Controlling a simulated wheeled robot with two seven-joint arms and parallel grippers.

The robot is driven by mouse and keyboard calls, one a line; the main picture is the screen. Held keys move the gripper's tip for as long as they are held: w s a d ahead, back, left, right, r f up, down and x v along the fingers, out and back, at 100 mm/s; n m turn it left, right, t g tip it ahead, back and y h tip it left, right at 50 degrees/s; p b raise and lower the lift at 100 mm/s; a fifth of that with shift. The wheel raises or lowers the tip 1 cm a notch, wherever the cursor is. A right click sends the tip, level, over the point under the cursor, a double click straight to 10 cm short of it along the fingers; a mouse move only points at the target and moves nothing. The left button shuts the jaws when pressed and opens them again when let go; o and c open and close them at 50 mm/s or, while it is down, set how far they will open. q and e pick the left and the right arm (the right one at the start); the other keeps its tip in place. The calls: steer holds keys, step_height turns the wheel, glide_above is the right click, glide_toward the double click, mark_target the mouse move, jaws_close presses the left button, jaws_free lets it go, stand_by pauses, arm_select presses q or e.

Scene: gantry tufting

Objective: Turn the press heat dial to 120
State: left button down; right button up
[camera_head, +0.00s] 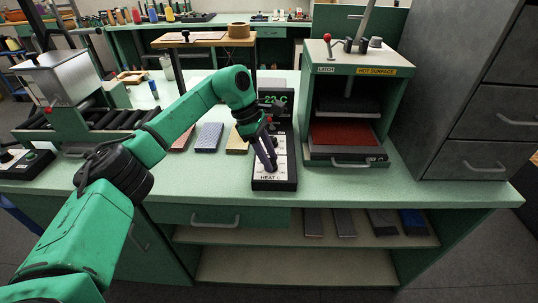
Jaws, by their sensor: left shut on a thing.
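The heat control box (274,184) stands on the green bench, with a pale face, a "HEAT" label and a small display (273,98) with green digits at its back that are too small to read surely. My left gripper (269,168) points down onto the face of the box and is shut on the heat dial, which its fingers mostly hide. The dial's setting cannot be read. The press (358,68), a green cabinet marked "HOT SURFACE" with a dark red plate inside, stands right of the box. My right gripper is not in view.
Flat coloured blocks (209,137) lie left of the control box. A roller unit (100,118) stands at the bench's left. A grey drawer cabinet (468,90) closes off the right. The bench front (400,182) is clear.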

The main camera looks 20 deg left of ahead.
arm_select(q)
steer(key=shift+r, duration=0.1)
stand_by(0.3)
steer(key=shift+c, duration=2.2)
jaws_free()
steer(key=v, duration=1.4)
steer(key=shift+a+r, duration=0.2)
steer(key=shift+a, duration=0.05)
steer(key=shift+f, duration=0.1)
